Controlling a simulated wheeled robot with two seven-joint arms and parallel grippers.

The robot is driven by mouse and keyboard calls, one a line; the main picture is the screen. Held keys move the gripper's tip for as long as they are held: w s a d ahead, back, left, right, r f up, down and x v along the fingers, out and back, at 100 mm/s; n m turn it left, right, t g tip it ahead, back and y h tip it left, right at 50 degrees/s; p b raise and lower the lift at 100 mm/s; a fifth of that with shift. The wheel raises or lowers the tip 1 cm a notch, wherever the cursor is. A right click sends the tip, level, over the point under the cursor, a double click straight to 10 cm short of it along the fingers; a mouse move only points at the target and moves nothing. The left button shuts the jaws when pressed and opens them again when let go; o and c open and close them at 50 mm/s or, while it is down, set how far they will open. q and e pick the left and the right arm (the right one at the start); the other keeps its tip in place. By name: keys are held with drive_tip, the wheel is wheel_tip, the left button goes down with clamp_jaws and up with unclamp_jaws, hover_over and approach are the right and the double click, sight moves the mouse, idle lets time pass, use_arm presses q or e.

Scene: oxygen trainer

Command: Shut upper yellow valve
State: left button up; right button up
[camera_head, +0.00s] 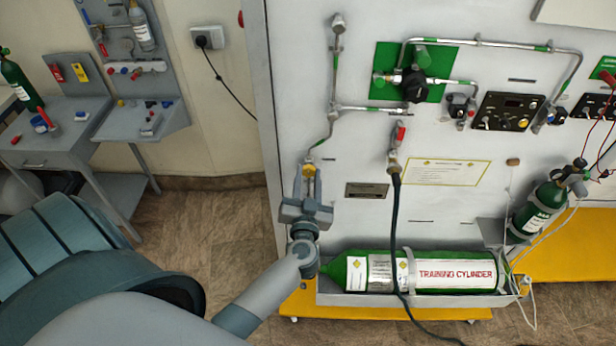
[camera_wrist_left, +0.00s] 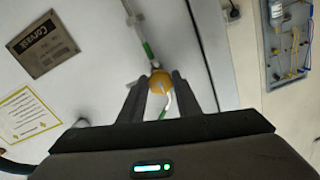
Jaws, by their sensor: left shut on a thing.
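The upper yellow valve (camera_head: 310,171) sits at the lower end of the thin pipe on the left side of the white panel. My left gripper (camera_head: 309,188) is at it, with its fingers on either side of the yellow part. In the left wrist view the round yellow valve (camera_wrist_left: 161,82) lies between the two dark fingertips of my left gripper (camera_wrist_left: 161,88), which is shut on it. A pipe with a green band runs up from the valve there. The lower part of the valve is hidden by the gripper in the head view. My right gripper is not in view.
A red-handled valve (camera_head: 399,134) with a black hose stands to the right on the panel. A green training cylinder (camera_head: 450,272) lies in a tray below. A grey side table (camera_head: 60,135) stands at the left. The floor between is clear.

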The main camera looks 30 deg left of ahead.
use_arm(q)
drive_tip(key=shift+f, duration=0.2)
drive_tip(key=o, duration=1.1)
drive_tip(key=shift+c, duration=0.2)
drive_tip(key=shift+r, duration=0.1)
drive_tip(key=b+v, duration=0.4)
drive_tip(key=v, duration=1.3)
drive_tip(key=shift+s+b, duration=0.25)
drive_tip(key=shift+b, duration=0.05)
